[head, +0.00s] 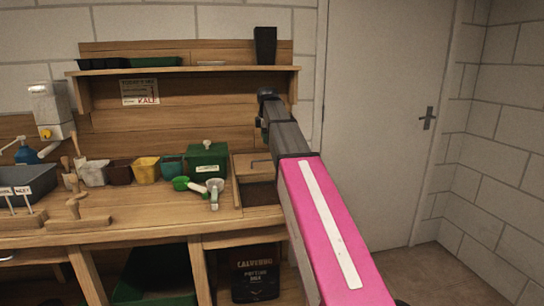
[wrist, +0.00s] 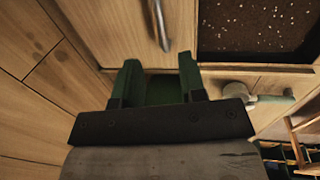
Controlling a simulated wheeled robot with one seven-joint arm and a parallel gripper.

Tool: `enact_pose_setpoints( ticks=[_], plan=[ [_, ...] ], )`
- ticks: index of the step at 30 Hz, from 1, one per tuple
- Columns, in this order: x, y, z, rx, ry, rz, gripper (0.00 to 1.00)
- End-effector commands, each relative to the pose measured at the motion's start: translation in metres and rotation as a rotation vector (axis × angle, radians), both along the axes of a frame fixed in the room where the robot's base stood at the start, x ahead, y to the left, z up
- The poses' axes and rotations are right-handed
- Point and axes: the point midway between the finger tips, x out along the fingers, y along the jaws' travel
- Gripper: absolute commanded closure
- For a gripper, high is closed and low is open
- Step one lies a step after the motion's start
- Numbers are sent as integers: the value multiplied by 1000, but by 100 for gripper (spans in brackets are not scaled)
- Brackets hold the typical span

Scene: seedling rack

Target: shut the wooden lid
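The wooden lid (head: 254,165) with a metal bar handle (head: 262,162) lies over the back part of a wooden bin (head: 237,195) at the right end of the bench. The bin's front part is uncovered and dark. In the wrist view the lid (wrist: 112,28) and its handle (wrist: 160,22) are at the top, beside exposed dark soil (wrist: 258,25) with white specks. My gripper (wrist: 158,62) is open, its two fingertips apart and pointing towards the lid's edge and handle. No contact with the handle shows. In the head view my arm hides the gripper.
A green box (head: 207,162) stands just left of the bin. A scoop (head: 215,190) lies in front of it, with pots (head: 146,170) farther left. A shelf (head: 180,70) with a black pot (head: 265,45) is above. A door (head: 385,110) is at right.

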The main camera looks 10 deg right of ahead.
Motion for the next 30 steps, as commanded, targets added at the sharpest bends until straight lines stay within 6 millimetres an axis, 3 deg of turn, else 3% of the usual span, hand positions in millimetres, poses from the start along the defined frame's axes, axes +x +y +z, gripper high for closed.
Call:
enact_pose_setpoints(
  ticks=[15, 21, 30],
  plan=[
    [15, 0, -79, 2, 1, -3, 62],
    [19, 0, -93, 2, -1, -4, 62],
    [19, 0, -97, 2, -1, -4, 62]
  ],
)
